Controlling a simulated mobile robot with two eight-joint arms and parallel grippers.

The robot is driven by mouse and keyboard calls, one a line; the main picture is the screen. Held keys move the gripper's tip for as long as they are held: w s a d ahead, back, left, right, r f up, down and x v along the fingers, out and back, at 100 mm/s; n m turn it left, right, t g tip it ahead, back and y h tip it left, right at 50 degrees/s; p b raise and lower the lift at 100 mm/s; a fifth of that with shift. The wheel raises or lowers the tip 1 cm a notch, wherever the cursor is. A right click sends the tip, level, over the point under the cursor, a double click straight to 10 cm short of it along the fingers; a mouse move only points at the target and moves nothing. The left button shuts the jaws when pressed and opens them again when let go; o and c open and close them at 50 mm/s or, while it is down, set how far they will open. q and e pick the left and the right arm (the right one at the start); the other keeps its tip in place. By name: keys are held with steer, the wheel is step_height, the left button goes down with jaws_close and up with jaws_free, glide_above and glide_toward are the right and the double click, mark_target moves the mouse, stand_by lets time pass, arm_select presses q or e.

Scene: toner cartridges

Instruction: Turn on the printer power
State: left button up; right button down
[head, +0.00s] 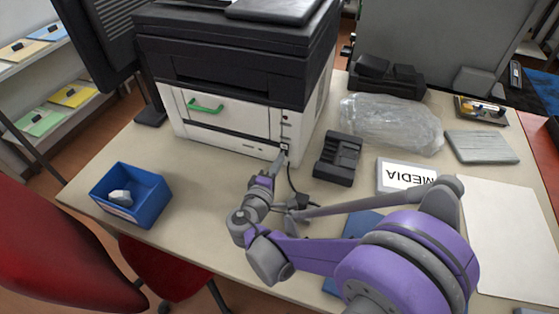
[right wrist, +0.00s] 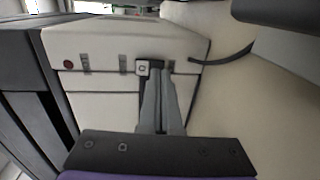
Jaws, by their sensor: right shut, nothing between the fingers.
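The printer (head: 240,90) stands at the back of the desk, with a black top, a white body and a green handle on its front. Its front also shows in the right wrist view (right wrist: 105,105). A small light square button (right wrist: 143,68) sits on a dark strip there, and in the head view the button (head: 284,147) is low on the front's right side. My right gripper (head: 282,156) is shut and empty, its fingertips (right wrist: 157,68) right at the strip beside the button. I cannot tell whether they touch it. My left gripper is out of view.
A blue bin (head: 150,213) with a white object in it stands at the desk's left. A dark cable (right wrist: 225,57) runs from the printer beside my gripper.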

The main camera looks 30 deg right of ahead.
steer(key=shift+w+d, duration=0.25)
steer(key=shift+d, duration=0.05)
steer(key=shift+w+d+f, duration=0.1)
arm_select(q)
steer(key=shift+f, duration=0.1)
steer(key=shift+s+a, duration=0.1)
arm_select(e)
steer(key=shift+f, duration=0.1)
